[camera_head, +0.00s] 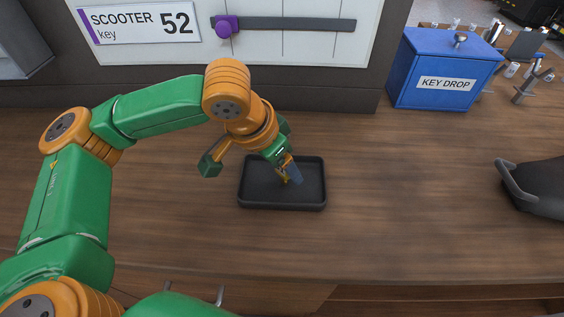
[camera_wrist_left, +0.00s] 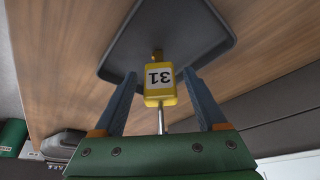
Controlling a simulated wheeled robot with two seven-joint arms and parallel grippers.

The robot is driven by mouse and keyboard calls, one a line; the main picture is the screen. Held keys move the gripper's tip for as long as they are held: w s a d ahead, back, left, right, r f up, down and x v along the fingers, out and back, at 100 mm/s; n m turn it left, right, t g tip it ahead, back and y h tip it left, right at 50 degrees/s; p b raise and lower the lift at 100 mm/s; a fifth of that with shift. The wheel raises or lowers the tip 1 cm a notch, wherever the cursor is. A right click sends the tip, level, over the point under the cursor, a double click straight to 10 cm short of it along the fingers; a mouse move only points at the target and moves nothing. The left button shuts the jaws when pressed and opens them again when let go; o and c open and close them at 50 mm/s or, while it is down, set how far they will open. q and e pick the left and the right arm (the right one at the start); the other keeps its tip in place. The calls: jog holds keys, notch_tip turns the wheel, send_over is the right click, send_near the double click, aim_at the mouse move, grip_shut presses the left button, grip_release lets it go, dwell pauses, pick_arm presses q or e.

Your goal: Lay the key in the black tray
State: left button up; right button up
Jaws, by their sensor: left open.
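The black tray (camera_head: 250,204) lies on the wooden bench in the head view, and its dark floor and rim show at the top of the left wrist view (camera_wrist_left: 208,56). My left gripper (camera_head: 288,176) points down over the tray. In the left wrist view its two fingers (camera_wrist_left: 160,84) stand apart. I cannot tell whether the key touches the tray floor. My right gripper is in neither view.
A blue KEY DROP box (camera_head: 440,85) stands at the back right. A board marked SCOOTER key 52 (camera_head: 140,22) with a purple slider (camera_head: 226,26) is at the back. A dark object with a handle (camera_head: 540,188) lies at the right edge. The bench right of the tray is clear.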

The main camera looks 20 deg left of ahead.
pick_arm(q)
jog(key=p+v, duration=0.1)
jog(key=v, duration=1.1)
jog(key=shift+s, duration=0.1)
